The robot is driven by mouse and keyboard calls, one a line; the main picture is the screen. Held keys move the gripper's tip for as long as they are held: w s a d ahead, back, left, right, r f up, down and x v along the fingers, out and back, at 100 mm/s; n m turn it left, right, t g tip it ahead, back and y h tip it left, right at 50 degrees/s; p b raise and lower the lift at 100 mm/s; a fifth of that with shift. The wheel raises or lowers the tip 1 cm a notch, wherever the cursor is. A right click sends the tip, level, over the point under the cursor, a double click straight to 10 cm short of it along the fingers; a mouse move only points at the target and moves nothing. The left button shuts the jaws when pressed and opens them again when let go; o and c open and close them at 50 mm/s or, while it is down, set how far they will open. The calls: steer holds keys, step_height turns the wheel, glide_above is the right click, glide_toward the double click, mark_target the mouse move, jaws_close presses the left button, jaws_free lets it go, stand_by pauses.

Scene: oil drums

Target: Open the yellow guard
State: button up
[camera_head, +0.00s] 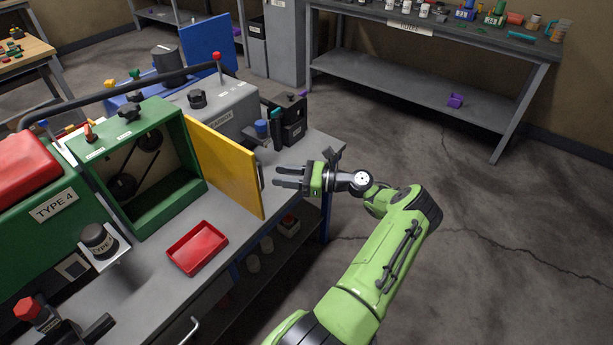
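The yellow guard (226,166) is a flat panel hinged at the right side of the green housing (153,211). It stands swung out from the housing, and the belt and pulleys (123,187) inside show. A small grey handle (262,176) sits near the guard's outer edge. My gripper (281,177) is just right of the guard, its fingers pointing left towards the handle side. The fingers are apart and nothing shows between them. A small gap seems to separate them from the handle; contact cannot be made out.
A red tray (197,247) lies on the grey bench (243,235) in front of the housing. Black holders (286,121) stand on the bench behind the guard. A ball-topped red lever (217,58) rises farther back. The floor (480,220) to the right is clear.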

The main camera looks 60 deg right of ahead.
steer(key=v, duration=1)
